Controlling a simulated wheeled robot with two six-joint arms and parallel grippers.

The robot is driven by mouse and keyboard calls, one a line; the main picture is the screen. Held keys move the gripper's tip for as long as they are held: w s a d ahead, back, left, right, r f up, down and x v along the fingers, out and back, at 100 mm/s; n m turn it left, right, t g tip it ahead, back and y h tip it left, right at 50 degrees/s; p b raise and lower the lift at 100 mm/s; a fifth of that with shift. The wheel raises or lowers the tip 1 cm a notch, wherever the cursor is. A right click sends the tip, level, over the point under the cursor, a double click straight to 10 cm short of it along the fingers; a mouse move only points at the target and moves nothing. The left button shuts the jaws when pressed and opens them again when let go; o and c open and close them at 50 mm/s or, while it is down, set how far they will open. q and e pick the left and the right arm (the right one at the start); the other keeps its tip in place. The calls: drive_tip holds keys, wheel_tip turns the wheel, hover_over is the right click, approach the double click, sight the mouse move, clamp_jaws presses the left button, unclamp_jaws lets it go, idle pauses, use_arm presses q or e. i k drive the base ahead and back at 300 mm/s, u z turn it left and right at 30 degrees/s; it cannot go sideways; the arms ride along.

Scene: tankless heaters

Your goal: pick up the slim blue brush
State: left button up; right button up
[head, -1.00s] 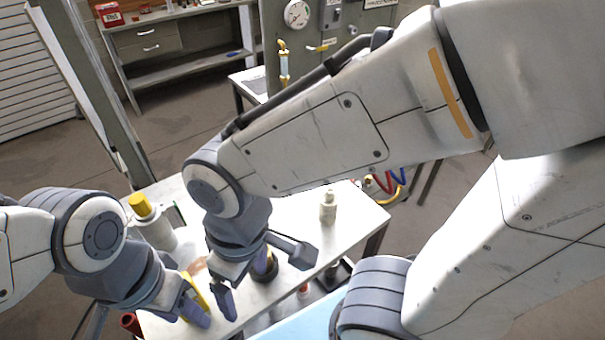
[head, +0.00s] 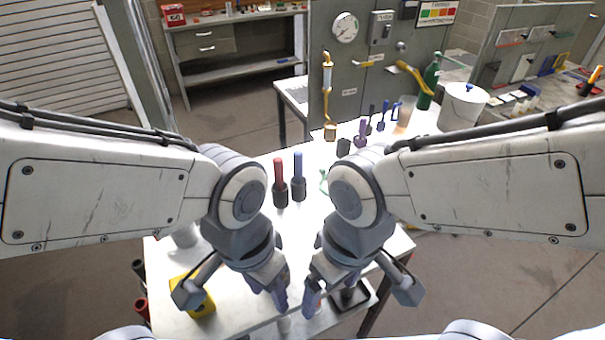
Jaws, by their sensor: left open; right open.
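A slim blue-handled tool (head: 298,170) with a dark lower part, which looks like the blue brush, stands upright on the white table (head: 318,212), beyond both my grippers. A similar red-handled one (head: 280,178) stands close at its left. My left gripper (head: 232,296) is open over the near part of the table, with a yellow object (head: 198,300) by its outer finger. My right gripper (head: 360,300) is open near the table's front right part. Neither gripper touches the blue tool.
Several small purple and dark blue items (head: 361,133) stand at the table's back right, near a white bucket (head: 463,104) and a green bottle (head: 428,85). A grey panel with a gauge (head: 345,28) rises behind the table. A thin green item (head: 323,182) stands right of the blue tool.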

sight(297, 155)
drive_tip(key=z, duration=1.1)
drive_tip(key=k, duration=0.75)
drive_tip(key=u, duration=1.8)
drive_tip(key=i, duration=0.5)
drive_tip(key=z, duration=0.05)
